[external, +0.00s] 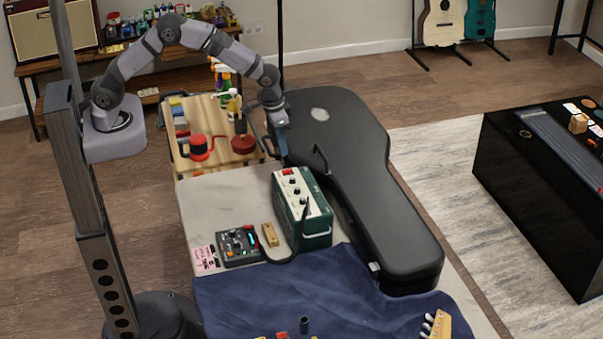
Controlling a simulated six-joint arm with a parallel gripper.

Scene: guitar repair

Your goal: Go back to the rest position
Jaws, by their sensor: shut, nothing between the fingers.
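My gripper (282,147) hangs at the end of my arm, pointing down. It is shut and holds nothing that I can see. It is above the gap between the small wooden table (243,113) and the black guitar case (352,155). The green amplifier (300,205) with a white control panel stands below it in the picture, apart from it. The fingertips are small in this view.
On the wooden table are a red-and-black round item (198,147) and a dark red disc (243,144). A pedal (240,246) and a small wooden block (270,235) lie left of the amplifier. A blue cloth (330,290) covers the front.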

